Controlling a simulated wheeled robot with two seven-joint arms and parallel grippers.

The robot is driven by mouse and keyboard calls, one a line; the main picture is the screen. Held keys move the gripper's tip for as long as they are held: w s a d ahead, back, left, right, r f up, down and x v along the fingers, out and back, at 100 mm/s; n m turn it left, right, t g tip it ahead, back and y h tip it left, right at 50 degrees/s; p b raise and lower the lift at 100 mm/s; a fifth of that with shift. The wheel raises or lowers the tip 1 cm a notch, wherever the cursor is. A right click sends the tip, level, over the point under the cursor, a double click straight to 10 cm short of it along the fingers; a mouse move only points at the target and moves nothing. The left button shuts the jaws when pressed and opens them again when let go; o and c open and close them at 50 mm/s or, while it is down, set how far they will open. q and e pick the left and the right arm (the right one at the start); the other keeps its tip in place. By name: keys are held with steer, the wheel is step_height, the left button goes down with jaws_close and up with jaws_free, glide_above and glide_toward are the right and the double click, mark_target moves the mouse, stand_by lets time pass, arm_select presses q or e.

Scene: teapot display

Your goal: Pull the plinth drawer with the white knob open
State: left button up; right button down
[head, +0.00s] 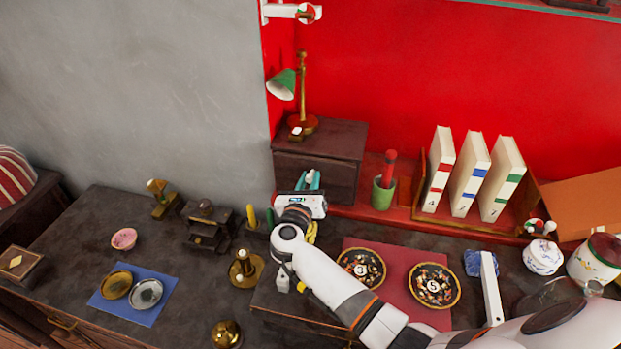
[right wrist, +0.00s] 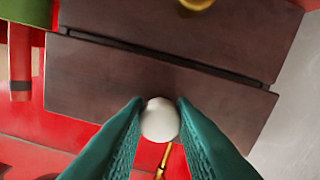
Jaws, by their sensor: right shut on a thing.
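The plinth (head: 330,141) is a dark wooden box against the red wall, with a green-shaded lamp on top. Its drawer front (right wrist: 105,85) fills the middle of the right wrist view, with a thin dark gap along its edge by the plinth top. I cannot tell whether the drawer has moved out. The round white knob (right wrist: 160,121) sits between the teal fingers of my right gripper (right wrist: 160,106), which is shut on it. In the head view my right gripper (head: 311,181) is at the drawer front, and my wrist hides part of the front. My left gripper is not in view.
A green cup (head: 383,194) with a red stick stands right of the plinth. White books (head: 468,176) stand in a rack further right. Numbered round dishes (head: 434,285) lie on a red mat below. Small brass and dark items stand left of my arm.

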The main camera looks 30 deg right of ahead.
steer(key=v, duration=1)
steer(key=shift+b, duration=0.3)
steer(key=shift+w, duration=0.1)
steer(key=c, duration=1.2)
jaws_free()
steer(key=shift+r, duration=0.1)
step_height(320, 180, up, 10)
steer(key=p, duration=0.7)
steer(key=shift+p, duration=0.35)
